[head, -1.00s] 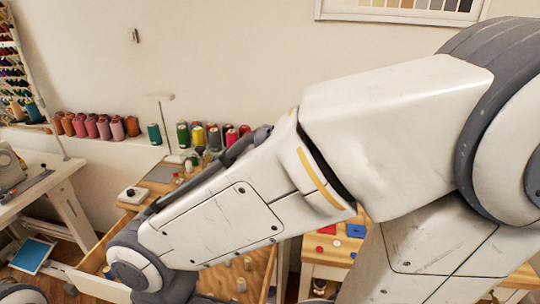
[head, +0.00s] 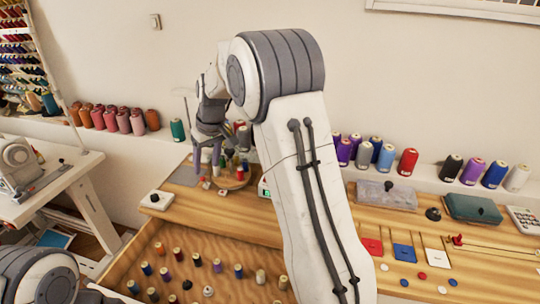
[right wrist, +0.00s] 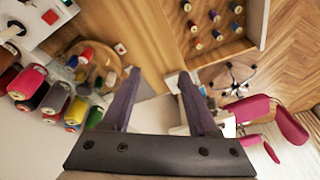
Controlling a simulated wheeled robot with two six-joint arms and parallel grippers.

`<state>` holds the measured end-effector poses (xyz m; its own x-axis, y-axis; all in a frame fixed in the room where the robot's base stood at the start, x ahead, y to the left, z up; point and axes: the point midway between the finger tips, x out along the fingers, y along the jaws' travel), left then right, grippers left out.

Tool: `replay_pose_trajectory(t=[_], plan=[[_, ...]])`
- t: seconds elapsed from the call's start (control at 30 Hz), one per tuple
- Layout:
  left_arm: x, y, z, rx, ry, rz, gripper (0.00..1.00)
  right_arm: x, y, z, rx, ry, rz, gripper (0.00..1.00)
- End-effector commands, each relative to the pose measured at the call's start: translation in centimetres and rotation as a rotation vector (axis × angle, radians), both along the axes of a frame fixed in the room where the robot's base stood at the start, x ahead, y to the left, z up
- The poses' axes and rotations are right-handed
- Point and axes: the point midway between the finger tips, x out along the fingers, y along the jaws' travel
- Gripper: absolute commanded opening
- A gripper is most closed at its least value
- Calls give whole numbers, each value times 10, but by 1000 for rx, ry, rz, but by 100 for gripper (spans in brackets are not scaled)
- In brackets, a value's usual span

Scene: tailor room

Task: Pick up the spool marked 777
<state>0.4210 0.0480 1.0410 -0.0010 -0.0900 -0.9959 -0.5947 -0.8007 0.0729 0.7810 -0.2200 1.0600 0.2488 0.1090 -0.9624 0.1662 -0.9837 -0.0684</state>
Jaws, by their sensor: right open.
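Several small thread spools (head: 197,260) stand apart in an open wooden drawer (head: 128,262); they also show in the right wrist view (right wrist: 196,44). A few more small spools (head: 245,165) stand on a round wooden stand (head: 232,184) on the worktop. No number is readable, so I cannot tell which spool is marked 777. My right gripper (head: 207,161) points down beside the round stand, partly hidden by its own arm. In the right wrist view its two fingers (right wrist: 160,74) are apart with nothing between them. My left arm shows at the lower left, its gripper out of view.
Large thread cones (head: 110,120) line the wall shelf. A white device with a black knob (head: 157,199) sits left on the worktop. Coloured cards (head: 404,253) and grey and green blocks (head: 387,194) lie at the right. A sewing machine (head: 22,165) stands far left. Pink chair parts (right wrist: 250,108) show on the floor side.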

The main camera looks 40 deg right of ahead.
Motion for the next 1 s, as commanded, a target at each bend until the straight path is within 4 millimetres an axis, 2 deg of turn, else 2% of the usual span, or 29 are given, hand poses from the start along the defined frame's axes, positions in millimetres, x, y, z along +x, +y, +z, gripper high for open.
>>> replay_pose_trajectory(t=[0.03, 0.07, 0.1, 0.2, 0.3, 0.33, 0.4, 0.5, 0.73, 1.0], plan=[[0, 0, 4, 0, 0, 0, 57, 23, -55, -7, -5, -18, -68, 60], [0, 0, 5, 0, 0, 0, 57, 33, -84, -11, -8, -32, -96, 60], [0, 0, 6, 0, 0, 0, 57, 42, -121, -17, -14, -49, -132, 60], [0, 0, 8, 0, 0, 0, 57, 51, -203, -31, -33, -83, -205, 60], [0, 0, 10, 0, 0, 0, 57, 49, -261, -41, -49, -107, -254, 60], [0, 0, 10, 0, 0, 0, 57, 48, -273, -43, -54, -114, -265, 60], [0, 0, 11, 0, 0, 0, 57, 45, -292, -47, -60, -121, -281, 60], [0, 0, 13, 0, 0, 0, 57, 47, -303, -57, -64, -125, -288, 60], [0, 0, 21, 0, 0, 0, 57, 60, -305, -88, -65, -125, -288, 60], [0, 0, 30, 0, 0, 0, 57, 68, -306, -108, -64, -125, -288, 60]])
